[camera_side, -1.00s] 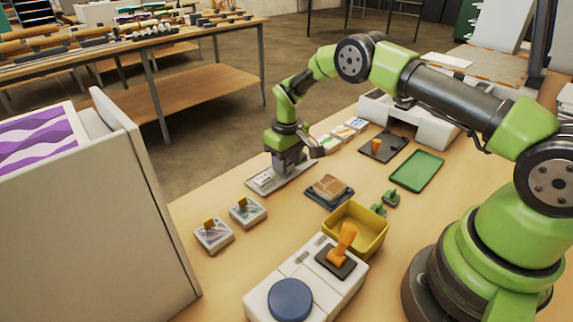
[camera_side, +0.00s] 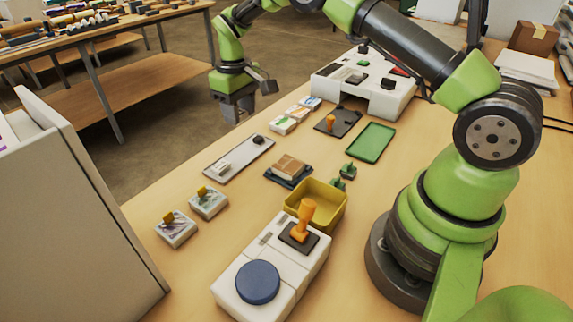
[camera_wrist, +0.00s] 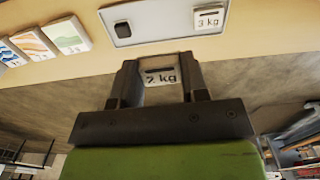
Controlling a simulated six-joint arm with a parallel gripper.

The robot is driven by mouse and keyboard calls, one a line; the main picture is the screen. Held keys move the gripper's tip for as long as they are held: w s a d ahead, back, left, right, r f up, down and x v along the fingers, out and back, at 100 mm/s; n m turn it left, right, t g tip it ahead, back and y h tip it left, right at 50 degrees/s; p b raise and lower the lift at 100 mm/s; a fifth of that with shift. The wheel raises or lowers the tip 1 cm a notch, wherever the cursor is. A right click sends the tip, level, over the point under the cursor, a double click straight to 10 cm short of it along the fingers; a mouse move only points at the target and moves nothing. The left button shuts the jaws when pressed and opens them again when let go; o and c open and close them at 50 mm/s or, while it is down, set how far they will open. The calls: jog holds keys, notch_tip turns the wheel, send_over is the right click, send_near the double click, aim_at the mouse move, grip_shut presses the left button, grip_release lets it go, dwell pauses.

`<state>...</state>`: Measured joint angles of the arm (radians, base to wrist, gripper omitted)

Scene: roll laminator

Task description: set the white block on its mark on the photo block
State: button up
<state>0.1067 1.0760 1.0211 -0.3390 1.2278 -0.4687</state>
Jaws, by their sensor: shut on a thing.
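My gripper (camera_side: 236,112) is raised beyond the table's left edge in the side view. In the wrist view its fingers (camera_wrist: 158,78) are shut on a white block (camera_wrist: 160,77) labelled "2 kg". The block is hard to make out in the side view. Two more photo blocks (camera_side: 175,230) (camera_side: 208,204) near the front left carry yellow pieces. I cannot make out the mark.
A grey tray (camera_side: 238,158) holds a white "3 kg" block (camera_wrist: 209,18) and a dark block (camera_wrist: 122,30). A brown stack (camera_side: 288,168), yellow bin (camera_side: 316,205), green tray (camera_side: 371,143), dark plate with an orange handle (camera_side: 338,122) and white laminator (camera_side: 365,85) stand nearby.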

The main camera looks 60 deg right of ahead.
dwell(0.5)
send_over(295, 167)
jog(key=shift+f, duration=3.55)
jog(key=shift+s+f, duration=0.1)
jog(key=shift+f, duration=0.2)
jog(key=o, duration=0.6)
jog(key=shift+r, duration=1.5)
